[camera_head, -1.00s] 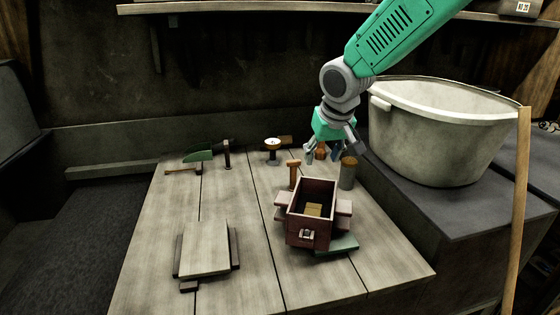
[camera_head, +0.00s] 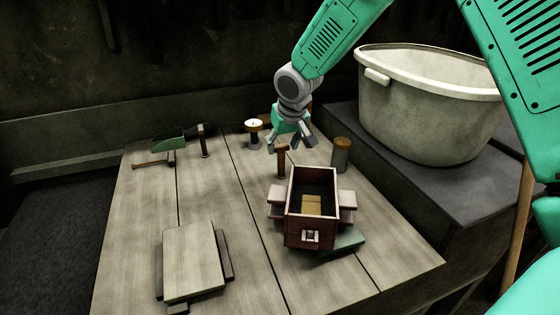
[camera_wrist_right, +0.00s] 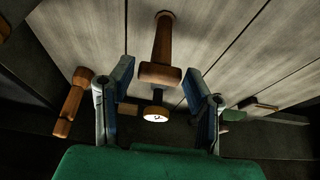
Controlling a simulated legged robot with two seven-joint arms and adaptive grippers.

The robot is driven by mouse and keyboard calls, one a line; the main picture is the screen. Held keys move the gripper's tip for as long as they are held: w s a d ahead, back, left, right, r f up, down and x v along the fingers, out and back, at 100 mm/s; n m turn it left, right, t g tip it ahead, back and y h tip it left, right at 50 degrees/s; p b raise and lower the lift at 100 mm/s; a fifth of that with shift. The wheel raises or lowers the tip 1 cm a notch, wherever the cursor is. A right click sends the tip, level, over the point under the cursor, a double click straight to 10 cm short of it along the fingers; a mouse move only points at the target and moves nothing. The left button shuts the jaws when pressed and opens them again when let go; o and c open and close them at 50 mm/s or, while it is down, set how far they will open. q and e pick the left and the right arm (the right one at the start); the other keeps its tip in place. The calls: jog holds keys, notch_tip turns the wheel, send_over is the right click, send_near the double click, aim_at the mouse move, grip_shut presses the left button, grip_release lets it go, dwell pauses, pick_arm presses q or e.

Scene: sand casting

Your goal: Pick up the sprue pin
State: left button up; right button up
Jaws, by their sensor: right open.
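A brown wooden T-shaped tool (camera_head: 282,163) stands upright on the table behind the moulding box; it may be the sprue pin, but I cannot tell for sure. In the right wrist view its wide head (camera_wrist_right: 160,74) shows between the fingertips, with its shaft running down to a round foot. My right gripper (camera_head: 291,146) is open and empty above and just behind this tool. It also shows in the right wrist view (camera_wrist_right: 159,72), its two fingers spread. Another wooden handle-like piece (camera_wrist_right: 72,101) is left of the fingers there. My left gripper is not in view.
A dark red open box (camera_head: 311,236) holds a tan block. A flat board (camera_head: 191,260) lies front left. A large pale tub (camera_head: 425,110) is at right.

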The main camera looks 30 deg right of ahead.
aim_at(280, 155)
jog(key=x, duration=0.5)
jog(key=shift+w+f, duration=0.1)
jog(key=shift+w, duration=0.15)
jog(key=shift+s, duration=0.1)
grip_shut()
